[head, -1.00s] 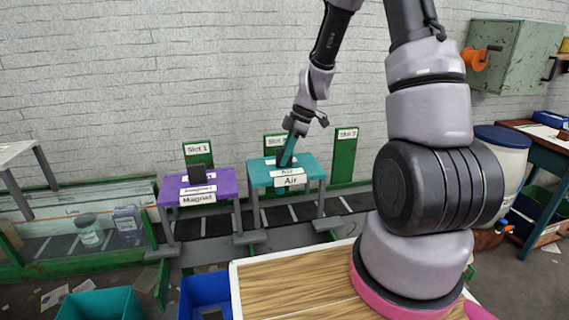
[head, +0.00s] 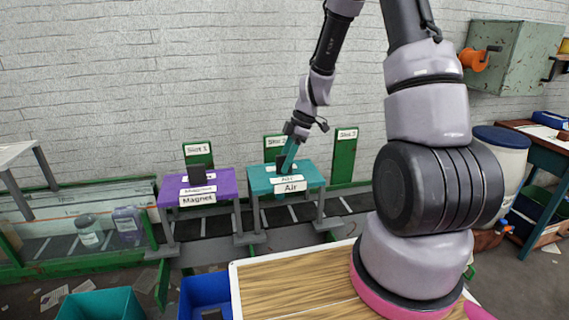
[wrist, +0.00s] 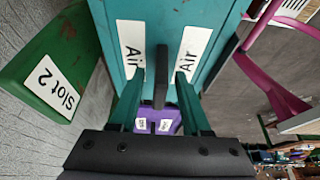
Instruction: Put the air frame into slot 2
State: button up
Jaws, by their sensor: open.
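The air frame (head: 314,172) is a teal, table-like frame with white "Air" labels and a dark upright post (head: 281,166) on top. It stands upright over the belt in front of the green Slot 2 sign (head: 275,141). My gripper (head: 289,159) is above its top, beside the post as seen from the head. In the wrist view, the open teal fingers of my gripper (wrist: 160,82) are on either side of the dark post (wrist: 160,65), with gaps visible. The Slot 2 sign (wrist: 50,85) is at left there. Contact with the post cannot be told.
The purple magnet frame (head: 228,186) stands left of the air frame, by the Slot 1 sign (head: 197,150). The Slot 3 sign (head: 345,150) is right, with open belt before it. A blue bin (head: 190,300) and wooden worktop (head: 300,285) are nearer.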

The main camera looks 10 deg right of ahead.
jog(key=v, duration=1.1)
jog(key=s+d+r+m+t+h, duration=0.1)
jog(key=s+r+m+t, duration=0.6)
jog(key=s+r+m, duration=1.3)
jog(key=shift+d+r+m+h, duration=0.15)
jog(key=shift+r+m+h, duration=0.65)
jog(key=shift+m, duration=0.3)
jog(key=shift+s, duration=0.1)
